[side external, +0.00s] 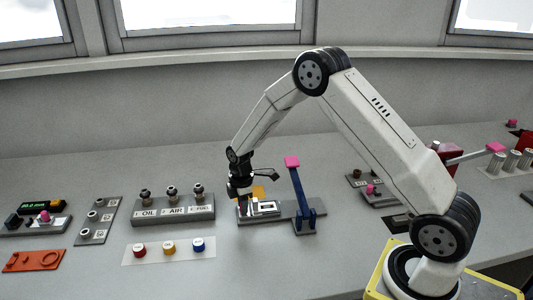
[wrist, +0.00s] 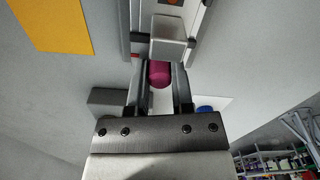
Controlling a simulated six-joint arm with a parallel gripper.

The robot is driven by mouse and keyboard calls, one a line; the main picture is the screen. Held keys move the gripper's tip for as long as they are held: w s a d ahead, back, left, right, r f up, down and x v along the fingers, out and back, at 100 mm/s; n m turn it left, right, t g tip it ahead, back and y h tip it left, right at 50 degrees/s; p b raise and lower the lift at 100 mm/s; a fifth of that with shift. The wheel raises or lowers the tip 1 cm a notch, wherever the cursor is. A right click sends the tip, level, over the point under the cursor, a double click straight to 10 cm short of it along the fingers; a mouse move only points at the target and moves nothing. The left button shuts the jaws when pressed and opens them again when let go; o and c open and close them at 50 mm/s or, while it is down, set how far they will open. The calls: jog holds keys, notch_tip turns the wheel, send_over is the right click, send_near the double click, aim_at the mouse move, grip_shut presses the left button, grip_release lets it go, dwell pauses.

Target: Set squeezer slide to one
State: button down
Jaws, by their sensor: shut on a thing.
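The squeezer (side external: 303,212) is a grey base plate on the bench with a blue upright lever (side external: 297,187) that has a pink top. My gripper (side external: 242,203) reaches down to the left end of this plate. In the wrist view my gripper (wrist: 160,75) is shut on a magenta knob (wrist: 159,74), with one finger on each side. The knob appears to belong to the slide, beside a light grey block (wrist: 168,36) on a grey track. The slide's scale and setting cannot be read, and the gripper hides the knob's foot.
An orange-yellow sheet (side external: 258,191) lies behind the plate; it also shows in the wrist view (wrist: 55,25). To the left are a labelled switch panel (side external: 172,212) and a pale strip with red, yellow and blue buttons (side external: 169,248). Bench in front of the plate is clear.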

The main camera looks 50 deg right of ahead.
aim_at(271, 204)
jog(key=s+d, duration=0.6)
jog(key=shift+w, duration=0.1)
jog(key=shift+c, duration=2.4)
grip_release()
jog(key=shift+r, duration=0.15)
jog(key=shift+r, duration=3.8)
